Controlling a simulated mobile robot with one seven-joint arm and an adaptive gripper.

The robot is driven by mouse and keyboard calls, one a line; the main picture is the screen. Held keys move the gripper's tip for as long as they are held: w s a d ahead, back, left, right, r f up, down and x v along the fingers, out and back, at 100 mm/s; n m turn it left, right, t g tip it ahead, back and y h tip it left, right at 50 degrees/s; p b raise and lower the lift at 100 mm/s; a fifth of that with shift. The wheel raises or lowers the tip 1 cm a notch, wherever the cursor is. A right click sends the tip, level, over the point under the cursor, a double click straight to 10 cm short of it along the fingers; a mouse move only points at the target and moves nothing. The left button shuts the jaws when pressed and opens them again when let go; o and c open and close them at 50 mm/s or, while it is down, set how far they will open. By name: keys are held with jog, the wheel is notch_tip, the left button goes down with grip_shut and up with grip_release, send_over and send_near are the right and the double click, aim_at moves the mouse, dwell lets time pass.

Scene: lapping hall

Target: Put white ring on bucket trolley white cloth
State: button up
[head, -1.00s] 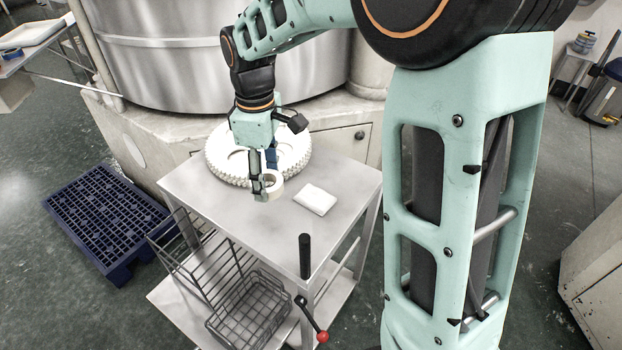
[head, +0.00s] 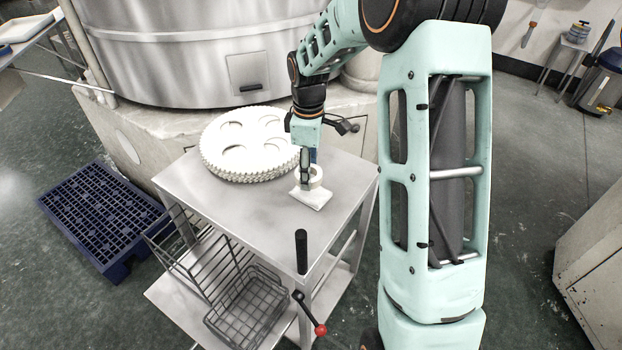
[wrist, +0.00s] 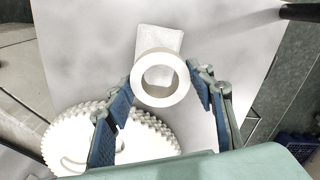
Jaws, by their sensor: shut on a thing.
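The white ring (head: 317,180) is between the fingertips of my gripper (head: 308,181), which is shut on it from the outside. In the wrist view the ring (wrist: 141,89) lies between the two blue finger pads of my gripper (wrist: 161,76). The white cloth (head: 312,201) lies flat on the grey top of the bucket trolley (head: 235,217). The ring is over part of the cloth; the cloth's far part (wrist: 158,39) shows beyond it in the wrist view. I cannot tell whether the ring touches the cloth.
A stack of white toothed discs (head: 250,150) sits on the trolley top to the left of my gripper. A black upright handle (head: 301,252) stands at the near corner. A wire basket (head: 246,308) is below. The top's near left area is clear.

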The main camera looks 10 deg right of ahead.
jog(key=shift+w+d+f, duration=0.1)
jog(key=shift+d+f, duration=0.05)
jog(key=shift+f, duration=0.8)
jog(key=shift+w+d+f, duration=0.1)
jog(key=shift+d+f, duration=0.05)
jog(key=shift+f, duration=0.8)
jog(key=shift+f, duration=0.25)
jog(key=o, duration=1.3)
jog(key=shift+o, duration=0.2)
jog(key=shift+r, duration=0.1)
notch_tip(320, 180, up, 12)
jog(key=shift+r, duration=0.15)
